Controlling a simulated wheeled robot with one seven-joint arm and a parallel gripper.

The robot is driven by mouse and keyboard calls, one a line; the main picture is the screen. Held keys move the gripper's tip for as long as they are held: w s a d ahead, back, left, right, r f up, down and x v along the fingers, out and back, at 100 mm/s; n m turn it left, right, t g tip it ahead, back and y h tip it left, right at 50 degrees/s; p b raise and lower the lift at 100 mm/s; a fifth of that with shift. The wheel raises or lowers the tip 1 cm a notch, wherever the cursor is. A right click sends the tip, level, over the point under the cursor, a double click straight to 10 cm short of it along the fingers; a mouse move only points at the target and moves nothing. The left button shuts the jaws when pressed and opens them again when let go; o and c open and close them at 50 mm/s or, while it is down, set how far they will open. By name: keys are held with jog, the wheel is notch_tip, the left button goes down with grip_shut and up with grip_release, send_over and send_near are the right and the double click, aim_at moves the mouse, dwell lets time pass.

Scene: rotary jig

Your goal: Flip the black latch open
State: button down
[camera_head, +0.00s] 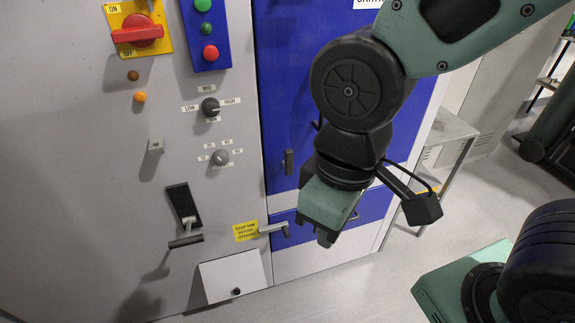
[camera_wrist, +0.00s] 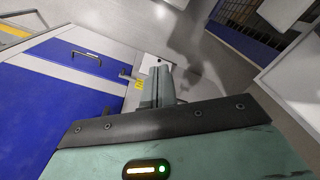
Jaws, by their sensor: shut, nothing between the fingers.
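A small black upright latch-like piece (camera_head: 288,162) sits on the edge of the tall blue door, left of my arm. Lower down, a grey lever with a dark end (camera_head: 273,228) sticks out beside a yellow label; a similar lever (camera_wrist: 130,77) shows in the wrist view. I cannot tell for sure which piece is the black latch. My gripper (camera_head: 326,238) hangs in front of the lower blue panel, right of both pieces and apart from them in the picture. Its fingers (camera_wrist: 160,85) are shut and empty in the wrist view.
The grey cabinet front carries a black slot plate with a lever (camera_head: 184,205), knobs (camera_head: 210,107), a red switch (camera_head: 138,31) and a white flap (camera_head: 232,278). A blue panel with a handle (camera_wrist: 86,57) shows in the wrist view.

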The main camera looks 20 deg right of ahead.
jog(key=w+a+f+m+t+h+b, duration=0.1)
jog(key=w+a+f+m+h, duration=0.1)
jog(key=w, duration=0.8)
jog(key=w+a+f+m+t+h+b, duration=0.2)
jog(key=w+f+m, duration=0.1)
jog(key=w, duration=0.7)
jog(key=w+a+f+m+t+h+b, duration=0.1)
jog(key=w+a+f+m+h, duration=0.1)
jog(key=w, duration=0.8)
jog(key=shift+w+f+m+t, duration=0.3)
jog(key=shift+f+m, duration=0.15)
jog(key=shift+m, duration=0.55)
jog(key=shift+w+d+f+p, duration=0.6)
jog(key=shift+d+f+p, duration=0.05)
jog(key=shift+d+f, duration=0.75)
jog(key=shift+w+d+f+p, duration=0.65)
jog(key=shift+d+f, duration=0.65)
jog(key=shift+d, duration=0.25)
jog(key=shift+w+d+f+p, duration=0.6)
jog(key=shift+d+f, duration=0.75)
jog(key=shift+d, duration=0.1)
